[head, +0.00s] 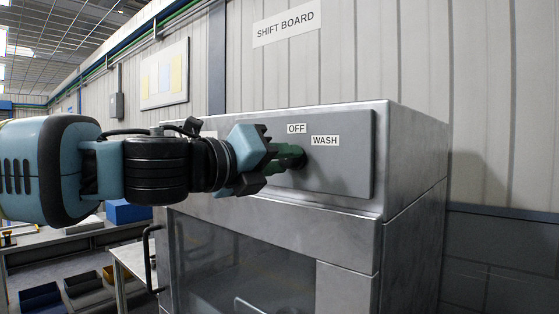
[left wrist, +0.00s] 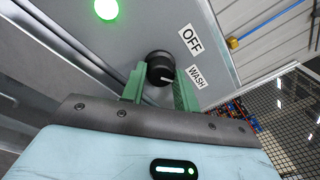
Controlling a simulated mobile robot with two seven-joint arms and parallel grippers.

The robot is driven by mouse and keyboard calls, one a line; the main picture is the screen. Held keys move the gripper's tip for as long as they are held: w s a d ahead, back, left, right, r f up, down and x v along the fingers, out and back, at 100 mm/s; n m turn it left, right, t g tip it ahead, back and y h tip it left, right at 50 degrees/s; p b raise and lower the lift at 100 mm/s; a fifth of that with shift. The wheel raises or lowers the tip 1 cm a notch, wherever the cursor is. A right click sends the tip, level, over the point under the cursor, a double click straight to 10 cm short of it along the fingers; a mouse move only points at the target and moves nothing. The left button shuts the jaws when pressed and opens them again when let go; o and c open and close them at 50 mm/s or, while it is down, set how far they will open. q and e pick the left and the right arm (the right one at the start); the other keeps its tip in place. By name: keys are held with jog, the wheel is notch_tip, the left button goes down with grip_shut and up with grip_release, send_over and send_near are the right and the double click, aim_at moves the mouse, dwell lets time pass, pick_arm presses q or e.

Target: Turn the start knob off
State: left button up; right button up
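The start knob (left wrist: 160,68) is a round black knob with a white pointer line, on the grey front panel (head: 345,175) of a metal machine. In the left wrist view its pointer is turned toward the WASH label (left wrist: 196,76), not the OFF label (left wrist: 190,40). My left gripper (left wrist: 160,85) has its green fingers on both sides of the knob, close against it; it looks shut on it. In the head view the left gripper (head: 292,158) reaches the panel from the left, and its fingers hide the knob. My right gripper is not in view.
A green lamp (left wrist: 106,8) is lit on the panel. A SHIFT BOARD sign (head: 287,22) hangs on the wall behind. The machine has a dark glass door (head: 235,265) below the panel and a black handle (head: 150,258) at left. Bins stand at lower left.

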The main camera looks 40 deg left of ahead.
pick_arm(q)
jog(key=c, duration=0.4)
jog(key=shift+c, duration=0.2)
